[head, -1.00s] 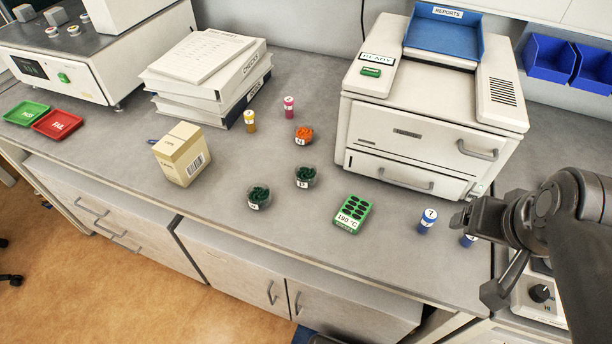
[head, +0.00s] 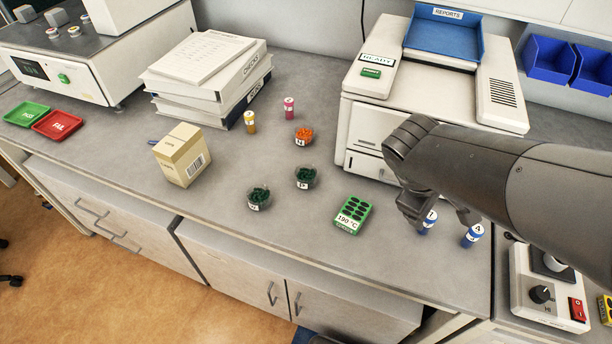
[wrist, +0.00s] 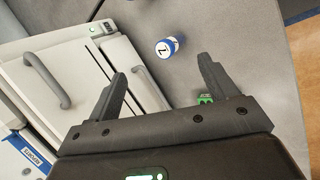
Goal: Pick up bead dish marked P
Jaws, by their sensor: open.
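The bead dish marked P (head: 305,178) is a small clear round dish of dark green beads with a white front label, upright mid-counter in the head view. A similar green bead dish (head: 258,199) with a hard-to-read label stands to its front left. An orange bead dish (head: 303,136) stands behind it. My gripper (head: 438,212) is well to the right of dish P, over the blue-labelled vials. In the wrist view my gripper (wrist: 165,80) is open with nothing between its fingers. No bead dish shows clearly there.
A green block marked 190 °C (head: 352,215) lies between dish P and my gripper. Blue vials (head: 472,236) stand at the right; one also shows in the wrist view (wrist: 167,47).

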